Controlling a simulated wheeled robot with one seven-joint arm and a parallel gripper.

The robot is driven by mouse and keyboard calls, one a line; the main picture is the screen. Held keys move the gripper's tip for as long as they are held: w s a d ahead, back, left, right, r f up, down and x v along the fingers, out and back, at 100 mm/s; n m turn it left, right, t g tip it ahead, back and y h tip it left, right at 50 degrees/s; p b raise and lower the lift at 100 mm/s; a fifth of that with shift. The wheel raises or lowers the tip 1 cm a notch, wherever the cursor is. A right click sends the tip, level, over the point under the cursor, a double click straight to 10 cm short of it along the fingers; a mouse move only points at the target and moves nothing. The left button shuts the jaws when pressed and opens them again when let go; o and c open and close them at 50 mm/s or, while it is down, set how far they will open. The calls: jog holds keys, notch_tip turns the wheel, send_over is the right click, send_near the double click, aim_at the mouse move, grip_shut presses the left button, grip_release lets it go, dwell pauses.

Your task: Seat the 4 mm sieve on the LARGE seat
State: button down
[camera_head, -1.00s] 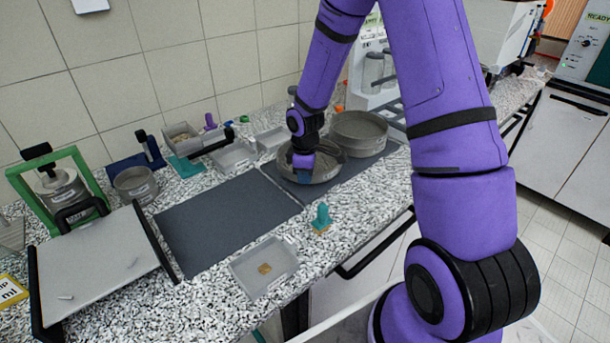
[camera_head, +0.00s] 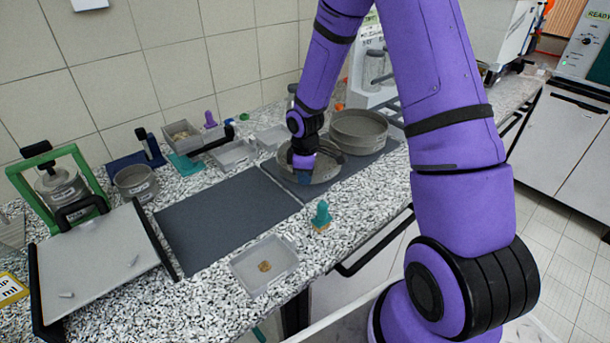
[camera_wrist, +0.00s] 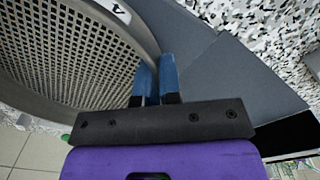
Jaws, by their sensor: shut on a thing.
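A wide, shallow metal sieve (camera_head: 322,174) lies on the dark mat at the back right of the bench. In the wrist view its perforated mesh (camera_wrist: 70,55) fills the left side, and a white label with a "4" shows on its rim. My gripper (camera_head: 303,178) reaches down at the near left part of this sieve. In the wrist view my gripper's blue fingers (camera_wrist: 158,72) are close together at the sieve's rim, shut on it. The fingers hide part of the wall. I cannot make out which place is the LARGE seat.
A second large sieve (camera_head: 360,132) stands close behind, to the right. A small sieve (camera_head: 136,184) and a green-framed device (camera_head: 62,190) are at the left. The left dark mat (camera_head: 225,215) is bare.

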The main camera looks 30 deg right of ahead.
jog(key=c, duration=1.2)
grip_release()
jog(key=shift+r, duration=0.1)
jog(key=shift+r, duration=3.45)
